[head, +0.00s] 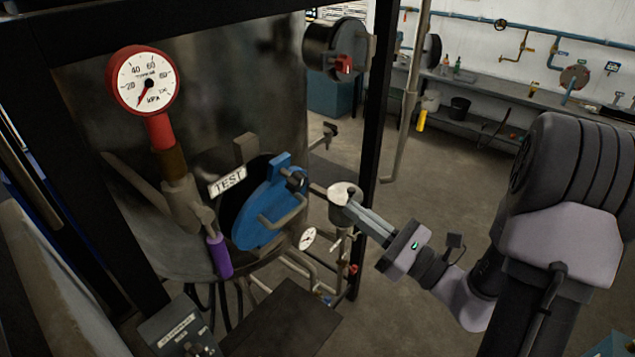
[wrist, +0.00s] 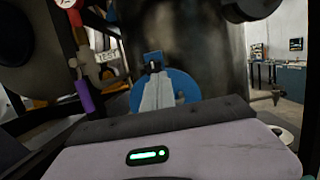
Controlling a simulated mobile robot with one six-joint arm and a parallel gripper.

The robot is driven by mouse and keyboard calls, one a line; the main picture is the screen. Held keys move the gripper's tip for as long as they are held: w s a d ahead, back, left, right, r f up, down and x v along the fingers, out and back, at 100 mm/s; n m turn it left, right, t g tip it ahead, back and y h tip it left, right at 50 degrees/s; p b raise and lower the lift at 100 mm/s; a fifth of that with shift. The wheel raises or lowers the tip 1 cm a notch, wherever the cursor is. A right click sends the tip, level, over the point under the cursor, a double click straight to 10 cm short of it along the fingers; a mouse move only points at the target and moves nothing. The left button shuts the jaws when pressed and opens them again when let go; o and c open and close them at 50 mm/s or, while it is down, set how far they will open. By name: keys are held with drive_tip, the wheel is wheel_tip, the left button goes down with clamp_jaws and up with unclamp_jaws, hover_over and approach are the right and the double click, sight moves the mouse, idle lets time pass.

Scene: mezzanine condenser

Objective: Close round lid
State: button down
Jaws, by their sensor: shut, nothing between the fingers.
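The round blue lid (head: 262,222) is on the side of the large metal tank, with a bent bar handle (head: 284,212) on its face. It stands at an angle to a dark round rim (head: 236,205) behind it, so it looks ajar; the gap size is hard to judge. My gripper (head: 347,199) is shut and empty, to the right of the lid and apart from it in the head view. In the wrist view the fingers (wrist: 157,92) cover the middle of the blue lid (wrist: 182,87).
A white TEST sign (head: 228,180), red pressure gauge (head: 146,81) and purple-handled valve (head: 219,256) are left of the lid. A small gauge (head: 308,238) and pipes lie below right. A black post (head: 378,100) stands behind my gripper. Open floor lies further right.

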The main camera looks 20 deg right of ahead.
sight(307, 177)
drive_tip(key=shift+p+x, duration=1.6)
drive_tip(key=shift+x, duration=3.15)
drive_tip(key=shift+a, duration=0.1)
drive_tip(key=w+a+r+p, duration=0.1)
drive_tip(key=p, duration=0.1)
drive_tip(key=w+a+r+p, duration=0.1)
drive_tip(key=w+r+p, duration=0.1)
drive_tip(key=p, duration=0.1)
drive_tip(key=shift+a+r, duration=0.1)
drive_tip(key=shift+r, duration=0.1)
drive_tip(key=w+a, duration=0.1)
drive_tip(key=w+a+p, duration=0.1)
drive_tip(key=shift+w+r+g+h, duration=0.2)
drive_tip(key=shift+w+g+h, duration=0.1)
drive_tip(key=shift+w+g, duration=0.1)
drive_tip(key=shift+d, duration=0.1)
